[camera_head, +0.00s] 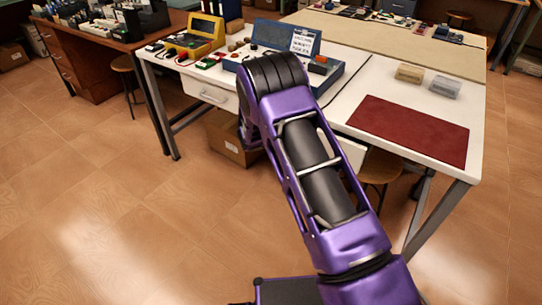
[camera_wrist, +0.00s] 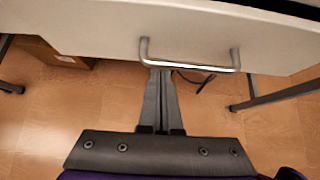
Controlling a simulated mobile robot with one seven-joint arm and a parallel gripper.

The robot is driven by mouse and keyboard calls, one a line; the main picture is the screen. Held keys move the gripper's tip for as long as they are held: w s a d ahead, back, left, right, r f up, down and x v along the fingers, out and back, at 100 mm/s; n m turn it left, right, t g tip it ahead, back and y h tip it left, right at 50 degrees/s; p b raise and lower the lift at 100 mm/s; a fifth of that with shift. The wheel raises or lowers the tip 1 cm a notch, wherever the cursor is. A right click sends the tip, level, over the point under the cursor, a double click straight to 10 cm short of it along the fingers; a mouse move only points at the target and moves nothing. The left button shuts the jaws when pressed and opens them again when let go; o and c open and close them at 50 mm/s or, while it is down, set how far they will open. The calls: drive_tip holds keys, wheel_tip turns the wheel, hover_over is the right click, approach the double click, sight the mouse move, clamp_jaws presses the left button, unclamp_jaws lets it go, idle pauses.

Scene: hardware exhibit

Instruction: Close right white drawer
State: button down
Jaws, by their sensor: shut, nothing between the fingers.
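The right white drawer (camera_wrist: 95,35) fills the upper part of the wrist view, just under the tabletop edge. Its curved metal handle (camera_wrist: 190,66) sticks out toward me. My gripper (camera_wrist: 161,72) is shut and empty, with its fingertips at the left part of the handle bar; I cannot tell whether they touch. In the head view, part of the right drawer (camera_head: 346,150) shows beside my purple arm, which hides the rest of it and my gripper. How far the drawer stands out is hard to tell.
The white table (camera_head: 385,85) carries a red mat (camera_head: 410,130), a blue case (camera_head: 285,38) and a yellow case (camera_head: 200,35). The left drawer (camera_head: 210,92) looks shut. A cardboard box (camera_head: 228,140) and a stool (camera_head: 380,168) stand below. The floor at left is clear.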

drive_tip(key=w+d, duration=0.1)
drive_tip(key=w, duration=0.1)
drive_tip(key=w+d, duration=0.1)
drive_tip(key=d, duration=0.1)
drive_tip(key=shift+w+r, duration=0.1)
drive_tip(key=shift+w, duration=0.3)
